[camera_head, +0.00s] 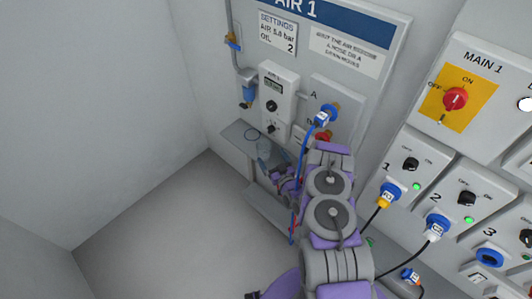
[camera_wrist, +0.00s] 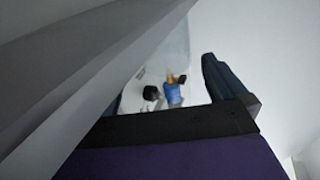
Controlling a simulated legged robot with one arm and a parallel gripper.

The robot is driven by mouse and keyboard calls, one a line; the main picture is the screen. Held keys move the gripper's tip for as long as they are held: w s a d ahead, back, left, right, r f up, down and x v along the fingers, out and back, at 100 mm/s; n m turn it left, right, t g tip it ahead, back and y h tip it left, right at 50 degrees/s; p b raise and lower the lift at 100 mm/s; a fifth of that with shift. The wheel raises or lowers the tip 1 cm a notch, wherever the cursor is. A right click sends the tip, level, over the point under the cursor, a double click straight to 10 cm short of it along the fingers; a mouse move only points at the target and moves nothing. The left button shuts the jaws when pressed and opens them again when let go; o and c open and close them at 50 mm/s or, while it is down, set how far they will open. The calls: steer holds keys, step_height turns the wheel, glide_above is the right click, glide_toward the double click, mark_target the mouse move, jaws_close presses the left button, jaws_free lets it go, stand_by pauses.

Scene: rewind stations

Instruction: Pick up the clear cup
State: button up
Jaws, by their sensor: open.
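The clear cup (camera_head: 265,147) stands on a small grey shelf (camera_head: 237,135) under the air unit in the head view. It is pale and see-through, so its outline is faint. In the wrist view a faint see-through shape (camera_wrist: 178,48), which looks like the cup, lies beyond my gripper. My gripper (camera_head: 284,177) is open, near the shelf and just below and right of the cup in the head view. I see nothing held. In the wrist view the right finger shows, and a grey edge hides the left side.
The AIR 1 panel (camera_head: 375,35) has a blue filter (camera_head: 248,94) and a blue hose (camera_head: 303,155) hanging beside my arm. A grey slanted edge (camera_wrist: 80,60) fills the wrist view's left, close to my gripper. The floor (camera_head: 170,235) at left is clear.

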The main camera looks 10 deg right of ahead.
mark_target(261, 145)
steer(key=shift+w+a+f, duration=0.15)
steer(key=shift+a+f, duration=0.35)
steer(key=shift+a, duration=0.1)
steer(key=shift+w+a+f, duration=0.15)
steer(key=shift+a+f, duration=0.3)
steer(key=shift+a, duration=0.1)
steer(key=shift+w+a+f, duration=0.1)
steer(key=shift+w, duration=0.3)
steer(key=w, duration=0.1)
steer(key=w+b, duration=0.1)
steer(key=w, duration=0.1)
steer(key=w+d, duration=0.1)
steer(key=shift+w+r+b, duration=0.2)
steer(key=shift+r+b, duration=0.05)
steer(key=shift+b, duration=0.15)
steer(key=shift+w+a+r, duration=0.1)
steer(key=shift+w+r, duration=0.05)
steer(key=shift+w, duration=0.1)
steer(key=shift+w+a, duration=0.25)
steer(key=shift+a, duration=0.5)
steer(key=shift+c, duration=0.6)
steer(key=shift+d, duration=0.5)
steer(key=c, duration=0.4)
steer(key=shift+a, duration=0.25)
steer(key=c, duration=0.5)
